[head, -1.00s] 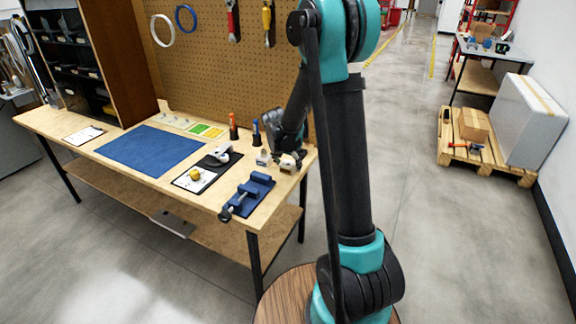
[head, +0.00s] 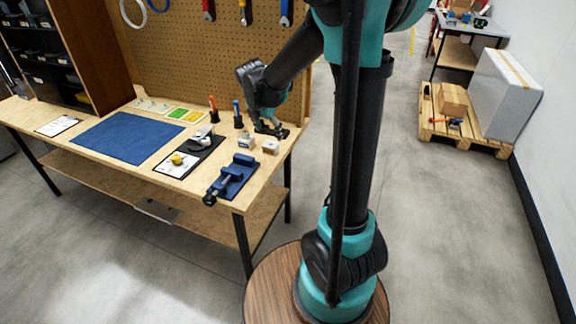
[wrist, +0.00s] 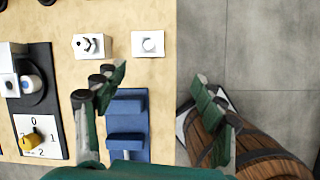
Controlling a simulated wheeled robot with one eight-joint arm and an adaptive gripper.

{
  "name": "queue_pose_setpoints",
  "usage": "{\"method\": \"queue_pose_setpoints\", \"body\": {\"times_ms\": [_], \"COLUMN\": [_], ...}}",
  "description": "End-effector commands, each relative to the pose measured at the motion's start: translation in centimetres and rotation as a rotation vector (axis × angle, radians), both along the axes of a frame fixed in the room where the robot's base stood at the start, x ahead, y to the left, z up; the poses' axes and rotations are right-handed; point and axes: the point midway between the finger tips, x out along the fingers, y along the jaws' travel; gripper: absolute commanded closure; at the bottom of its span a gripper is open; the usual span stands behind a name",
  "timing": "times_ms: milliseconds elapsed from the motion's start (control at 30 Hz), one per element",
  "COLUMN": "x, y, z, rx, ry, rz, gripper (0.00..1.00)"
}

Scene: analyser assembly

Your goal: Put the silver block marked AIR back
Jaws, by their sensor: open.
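Two small pale blocks stand near the bench's right end. The left block (head: 246,142) has a dark fitting and also shows in the wrist view (wrist: 85,52). No AIR mark is legible, so I cannot tell which is the silver one. My gripper (head: 272,130) is open and empty, above the bench just behind the blocks in the head view. In the wrist view its spread fingers (wrist: 160,82) lie below the blocks in the picture.
A blue vise (head: 235,176) sits at the bench's front right corner. Left of it is a black board (head: 208,152) with a yellow knob (head: 178,159) and dial. An orange-topped tool (head: 213,108) and a blue-topped tool (head: 238,114) stand behind. A blue mat (head: 125,139) lies clear.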

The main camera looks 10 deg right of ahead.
Motion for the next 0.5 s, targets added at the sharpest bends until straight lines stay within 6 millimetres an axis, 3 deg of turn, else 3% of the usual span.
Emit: {"method": "queue_pose_setpoints", "body": {"times_ms": [200, 500], "x": [-6.9, -16.5], "y": [-2.9, -5.1], "z": [-1.3, -4.3], "rx": [0.244, 0.593], "ry": [-0.105, -0.215], "rz": [-0.555, -1.384], "gripper": [0.3, 0.3]}}
